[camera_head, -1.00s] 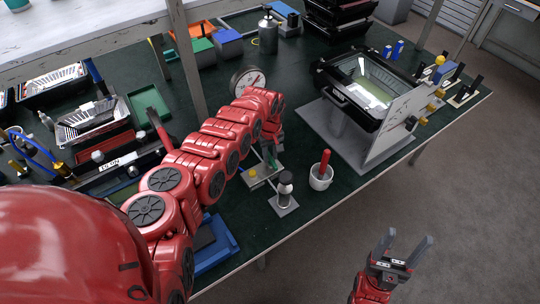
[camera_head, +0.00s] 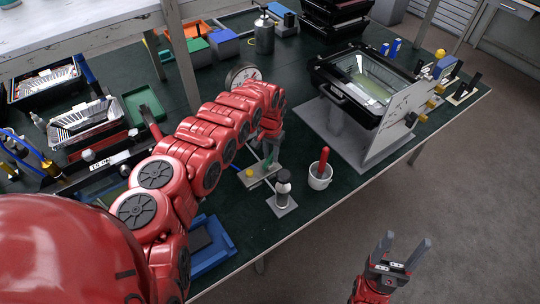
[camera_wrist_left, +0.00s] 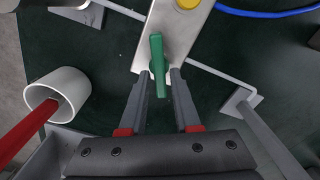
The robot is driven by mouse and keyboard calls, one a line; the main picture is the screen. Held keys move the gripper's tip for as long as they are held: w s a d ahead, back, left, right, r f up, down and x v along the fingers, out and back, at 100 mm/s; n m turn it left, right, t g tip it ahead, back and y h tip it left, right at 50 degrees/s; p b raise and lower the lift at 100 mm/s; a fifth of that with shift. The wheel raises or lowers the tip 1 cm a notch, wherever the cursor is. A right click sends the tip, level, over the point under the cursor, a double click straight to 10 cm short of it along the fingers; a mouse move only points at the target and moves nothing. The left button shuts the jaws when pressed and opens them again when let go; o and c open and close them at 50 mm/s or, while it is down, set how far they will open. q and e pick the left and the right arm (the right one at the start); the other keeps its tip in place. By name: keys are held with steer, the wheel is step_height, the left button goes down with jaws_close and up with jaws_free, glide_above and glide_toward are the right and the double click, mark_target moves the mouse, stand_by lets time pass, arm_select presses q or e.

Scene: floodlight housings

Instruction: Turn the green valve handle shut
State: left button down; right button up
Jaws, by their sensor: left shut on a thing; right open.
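The green valve handle (camera_wrist_left: 157,62) shows in the left wrist view, standing over a pale metal plate (camera_wrist_left: 185,35) with a yellow knob (camera_wrist_left: 187,4). My left gripper (camera_wrist_left: 160,75) is shut on the handle, one finger on each side of its near end. In the head view the plate (camera_head: 257,173) lies on the dark green table, and the left gripper (camera_head: 269,152) reaches down to it; the handle is mostly hidden there by the fingers. My right gripper (camera_head: 403,250) is open and empty, out past the table's front edge.
A white cup (camera_head: 320,178) with a red-handled tool stands right of the plate. A small dark and silver post (camera_head: 283,186) is in front. A black floodlight housing (camera_head: 355,85) stands at the right. A blue tray (camera_head: 212,248) lies near the front edge.

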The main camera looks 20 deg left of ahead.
arm_select(q)
steer(key=m, duration=0.3)
steer(key=m+b, duration=0.1)
steer(key=m, duration=0.1)
steer(key=shift+s+d+m, duration=0.15)
steer(key=shift+d+m, duration=0.1)
steer(key=shift+m, duration=0.05)
stand_by(0.4)
steer(key=c, duration=0.8)
jaws_free()
steer(key=shift+c, duration=0.2)
steer(key=shift+r, duration=0.4)
step_height(320, 180, up, 16)
steer(key=b, duration=0.2)
steer(key=shift+r, duration=0.25)
